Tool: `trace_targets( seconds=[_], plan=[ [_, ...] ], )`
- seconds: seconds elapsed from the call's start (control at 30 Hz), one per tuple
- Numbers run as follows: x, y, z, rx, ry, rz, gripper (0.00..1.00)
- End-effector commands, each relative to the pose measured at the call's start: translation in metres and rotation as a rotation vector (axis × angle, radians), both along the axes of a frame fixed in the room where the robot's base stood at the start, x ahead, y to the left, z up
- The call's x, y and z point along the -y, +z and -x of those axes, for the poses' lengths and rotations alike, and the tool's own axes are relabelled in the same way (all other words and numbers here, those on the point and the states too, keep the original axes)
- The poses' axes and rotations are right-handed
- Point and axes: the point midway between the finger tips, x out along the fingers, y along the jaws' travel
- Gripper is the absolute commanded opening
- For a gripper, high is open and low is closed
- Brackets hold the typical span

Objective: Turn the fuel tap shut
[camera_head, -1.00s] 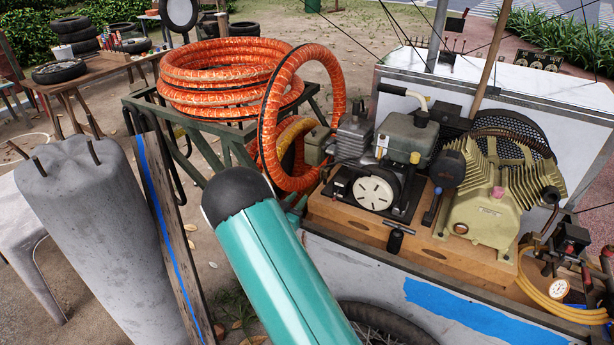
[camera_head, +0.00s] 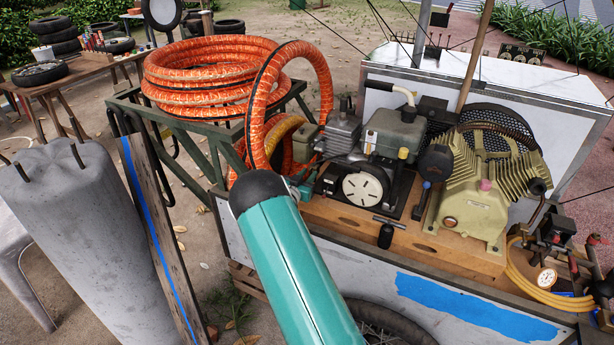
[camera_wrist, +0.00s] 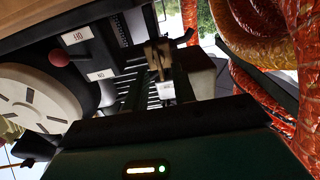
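The small engine (camera_head: 362,187) sits on a wooden bed on the cart, with a grey tank (camera_head: 400,130) and a round white starter cover. My teal arm reaches toward the engine's left side, and a teal part of it shows beside the engine. In the wrist view, the dark body of my gripper (camera_wrist: 150,128) fills the lower part, close to the engine. A small brass-coloured piece (camera_wrist: 158,60) stands beyond it among white labels; I cannot tell whether it is the fuel tap. A red knob (camera_wrist: 58,58) is at left. My fingertips are not clear.
Orange hose coils (camera_head: 210,75) on a green rack stand left of the engine, and one loop hangs close to my arm. A compressor (camera_head: 475,205) is at right. A concrete post (camera_head: 75,230) and plank (camera_head: 155,240) stand at left.

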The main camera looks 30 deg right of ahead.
Motion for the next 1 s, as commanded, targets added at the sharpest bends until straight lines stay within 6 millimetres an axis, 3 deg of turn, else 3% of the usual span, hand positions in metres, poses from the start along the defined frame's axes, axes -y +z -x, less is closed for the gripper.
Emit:
trace_targets(
  seconds=[0.27, 0.43, 1.0],
  plan=[
    [0.0012, -0.0002, -0.0025, -0.001, 0.001, -0.001, 0.26],
    [0.0012, -0.0001, -0.0023, 0.0, 0.001, 0.0, 0.0],
    [0.0019, 0.0001, -0.001, 0.083, 0.001, -0.049, 0.0]
  ],
)
